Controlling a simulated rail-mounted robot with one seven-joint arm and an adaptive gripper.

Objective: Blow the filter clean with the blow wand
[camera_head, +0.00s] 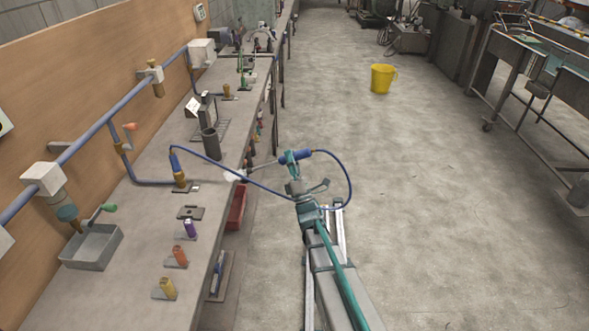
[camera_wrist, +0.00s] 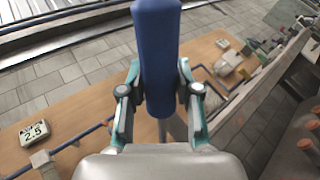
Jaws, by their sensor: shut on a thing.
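My gripper (camera_head: 294,160) is shut on the blue handle of the blow wand (camera_head: 300,155), out past the bench's front edge. In the wrist view the blue handle (camera_wrist: 157,55) stands between the two fingers. The wand's thin grey pipe points left toward the bench, and a small white patch (camera_head: 233,175) shows at its far end by the bench edge. A blue hose (camera_head: 349,185) loops from the wand around my gripper and back to the bench. A dark upright tube (camera_head: 210,143) stands on the bench, left of and beyond the wand's tip; I cannot tell if it is the filter.
The long bench (camera_head: 140,220) runs along the left, with a blue pipe (camera_head: 100,125) on its back panel. A grey tray (camera_head: 92,247) and several small coloured blocks sit near. A red bin (camera_head: 236,207) is below the edge. A yellow bucket (camera_head: 382,78) stands on open floor.

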